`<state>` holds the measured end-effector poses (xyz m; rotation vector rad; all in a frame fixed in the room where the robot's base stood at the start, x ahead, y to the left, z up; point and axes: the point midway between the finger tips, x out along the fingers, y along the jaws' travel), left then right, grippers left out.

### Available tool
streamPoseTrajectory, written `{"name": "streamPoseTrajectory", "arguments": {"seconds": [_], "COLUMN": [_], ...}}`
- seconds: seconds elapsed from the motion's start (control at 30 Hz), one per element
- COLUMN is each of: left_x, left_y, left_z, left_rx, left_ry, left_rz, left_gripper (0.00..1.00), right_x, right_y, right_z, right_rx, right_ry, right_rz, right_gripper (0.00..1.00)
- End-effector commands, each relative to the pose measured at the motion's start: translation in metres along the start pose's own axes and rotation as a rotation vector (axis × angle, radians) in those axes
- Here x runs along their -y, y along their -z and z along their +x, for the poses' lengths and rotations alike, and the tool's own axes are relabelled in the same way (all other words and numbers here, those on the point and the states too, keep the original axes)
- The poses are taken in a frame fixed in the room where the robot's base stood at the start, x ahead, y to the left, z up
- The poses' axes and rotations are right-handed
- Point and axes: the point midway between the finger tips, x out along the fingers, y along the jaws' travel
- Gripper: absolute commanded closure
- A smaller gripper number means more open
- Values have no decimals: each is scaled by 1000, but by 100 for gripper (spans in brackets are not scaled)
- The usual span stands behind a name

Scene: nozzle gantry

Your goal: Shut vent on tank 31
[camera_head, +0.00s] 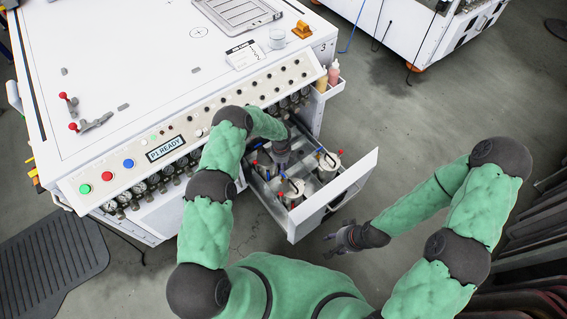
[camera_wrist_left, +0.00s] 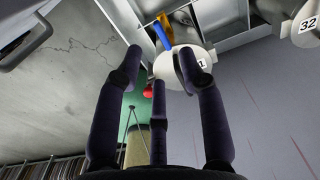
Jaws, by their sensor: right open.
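The open drawer holds white-lidded tanks, one near the front (camera_head: 291,191) and one to the right (camera_head: 328,163). In the left wrist view a pale lid (camera_wrist_left: 172,62) carries a partly covered label ending in 1. A blue lever (camera_wrist_left: 161,33), a yellow part (camera_wrist_left: 166,24) and a red knob (camera_wrist_left: 148,91) are at this lid. My left gripper (camera_head: 281,153) reaches down into the drawer; in the wrist view (camera_wrist_left: 160,65) its fingers are spread in front of the lid, with nothing gripped. My right gripper (camera_head: 344,239) is open and empty outside the drawer.
A tank labelled 32 (camera_wrist_left: 306,26) is at the right of the wrist view. The drawer front (camera_head: 335,196) stands out from the white cabinet (camera_head: 150,60). Its panel has gauges, buttons and a PI READY display (camera_head: 166,148). Clear floor (camera_head: 420,120) lies to the right.

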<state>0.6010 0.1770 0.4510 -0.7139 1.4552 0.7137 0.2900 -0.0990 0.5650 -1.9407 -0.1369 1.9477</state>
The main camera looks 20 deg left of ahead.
Motion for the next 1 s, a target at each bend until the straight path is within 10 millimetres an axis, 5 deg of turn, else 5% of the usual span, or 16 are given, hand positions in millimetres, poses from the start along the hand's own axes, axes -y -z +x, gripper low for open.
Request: {"name": "streamPoseTrajectory", "arguments": {"seconds": [0.5, 0.93, 1.0], "left_x": [0, 0, 0], "left_y": [-1, -1, -1], "left_z": [65, 74, 74], "left_rx": [1, 2, 2], "left_ry": [-3, -2, -2], "left_rz": [7, 6, 6], "left_gripper": [60, 60, 74], "right_x": [-10, -11, -11], "right_y": [0, 0, 0], "right_z": [27, 30, 30], "right_rx": [2, 2, 2], "right_ry": [0, 0, 0], "right_rz": [0, 0, 0], "right_gripper": [56, 56, 56]}}
